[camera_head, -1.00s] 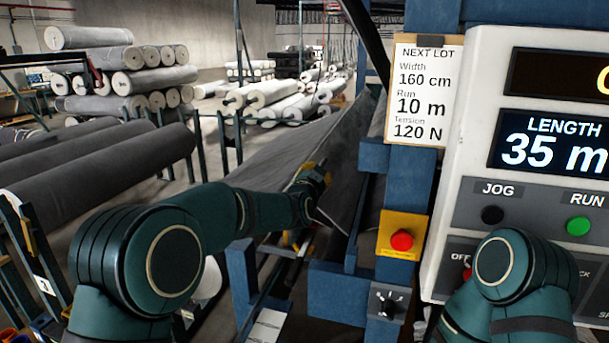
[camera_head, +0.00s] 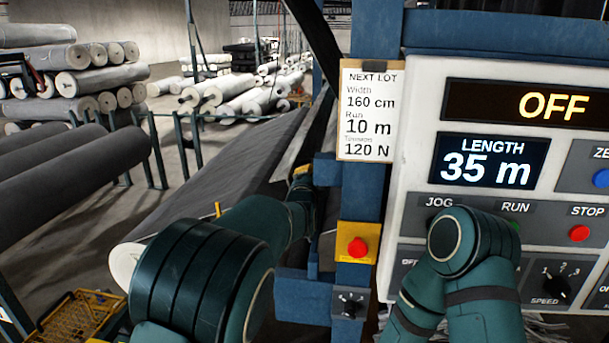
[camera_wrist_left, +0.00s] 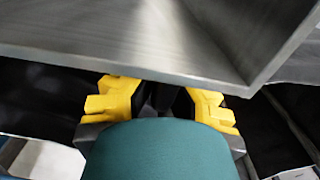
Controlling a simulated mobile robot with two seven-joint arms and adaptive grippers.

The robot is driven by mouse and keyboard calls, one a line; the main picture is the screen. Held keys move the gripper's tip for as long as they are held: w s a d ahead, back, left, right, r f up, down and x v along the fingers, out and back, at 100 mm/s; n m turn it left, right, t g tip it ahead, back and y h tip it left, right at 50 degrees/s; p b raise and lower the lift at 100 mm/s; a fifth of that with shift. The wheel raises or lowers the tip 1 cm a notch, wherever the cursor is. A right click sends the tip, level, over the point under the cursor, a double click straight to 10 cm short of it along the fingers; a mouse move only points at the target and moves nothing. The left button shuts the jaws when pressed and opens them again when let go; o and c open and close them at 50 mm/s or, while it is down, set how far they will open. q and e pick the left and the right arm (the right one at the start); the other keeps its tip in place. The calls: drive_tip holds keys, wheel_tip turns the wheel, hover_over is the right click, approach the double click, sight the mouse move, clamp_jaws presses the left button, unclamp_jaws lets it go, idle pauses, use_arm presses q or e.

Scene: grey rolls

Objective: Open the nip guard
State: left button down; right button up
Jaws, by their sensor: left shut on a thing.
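A brushed metal panel (camera_wrist_left: 130,35), which looks like the nip guard, fills the top of the left wrist view. Its lower edge passes just over my left gripper (camera_wrist_left: 163,97). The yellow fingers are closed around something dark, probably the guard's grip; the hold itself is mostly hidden. In the head view my left gripper (camera_head: 302,176) is small and partly hidden by my arm, beside the blue machine frame (camera_head: 330,185). The guard cannot be made out clearly there. My right arm is bent in front of the control panel (camera_head: 415,130), its gripper out of sight.
The display (camera_head: 545,107) reads OFF and the length screen (camera_head: 488,161) reads 35 m. A red button (camera_head: 357,248) on a yellow plate and a rotary switch (camera_head: 348,303) sit close to my left arm. Grey fabric (camera_head: 215,165) slopes down at the left.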

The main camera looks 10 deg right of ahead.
use_arm(q)
drive_tip(key=shift+s+d+r, duration=0.1)
drive_tip(key=shift+d+r, duration=0.1)
drive_tip(key=shift+r, duration=0.05)
drive_tip(key=c, duration=1)
unclamp_jaws()
drive_tip(key=shift+f, duration=0.15)
drive_tip(key=shift+a, duration=0.1)
drive_tip(key=v, duration=1.2)
